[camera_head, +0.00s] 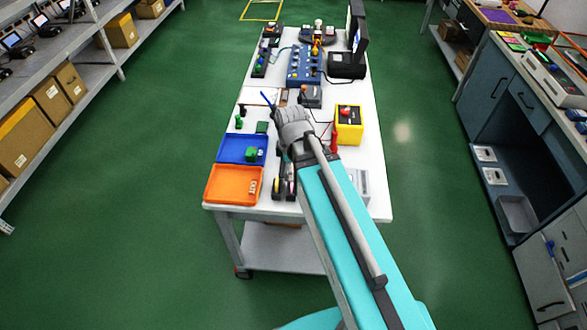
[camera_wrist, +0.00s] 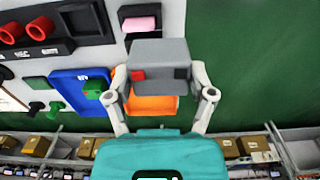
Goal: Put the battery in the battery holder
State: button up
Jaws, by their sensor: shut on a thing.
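In the wrist view my gripper (camera_wrist: 161,95) is shut on a grey block with a red square and a dark square on its face, which looks like the battery (camera_wrist: 158,52). The block sits between the two fingers, over the orange tray as seen from the wrist. I cannot tell for sure which thing is the battery holder. A dark block with a pink top (camera_wrist: 140,24) stands just beyond the held block in the wrist view.
An orange tray (camera_head: 211,187) and a blue tray (camera_head: 225,150) with a green part (camera_head: 252,154) lie at the table's near left. A yellow box (camera_head: 348,134) stands right of my wrist. A blue panel (camera_head: 304,66) and a monitor (camera_head: 356,30) are further back. The green floor is clear.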

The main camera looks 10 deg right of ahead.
jog(key=shift+w, duration=0.1)
dwell(0.3)
jog(key=w+d+f+b, duration=0.1)
jog(key=w+f+b, duration=0.1)
jog(key=w, duration=0.1)
jog(key=w+d+f+b, duration=0.1)
jog(key=w+f+b, duration=0.2)
jog(key=w, duration=0.1)
jog(key=w+d+f+b, duration=0.1)
jog(key=w+f+b, duration=0.2)
jog(key=w, duration=0.1)
jog(key=shift+w+d, duration=0.15)
jog(key=shift+w, duration=0.1)
jog(key=shift+w+d+f+b, duration=0.15)
jog(key=shift+w+f+b, duration=0.35)
jog(key=shift+f+b, duration=0.05)
jog(key=shift+w+d+f+b, duration=0.15)
jog(key=shift+w+f+b, duration=0.3)
jog(key=shift+f+b, duration=0.3)
jog(key=shift+s+f+b, duration=0.1)
jog(key=shift+f+b, duration=1.15)
jog(key=shift+f, duration=0.15)
jog(key=o, duration=1.2)
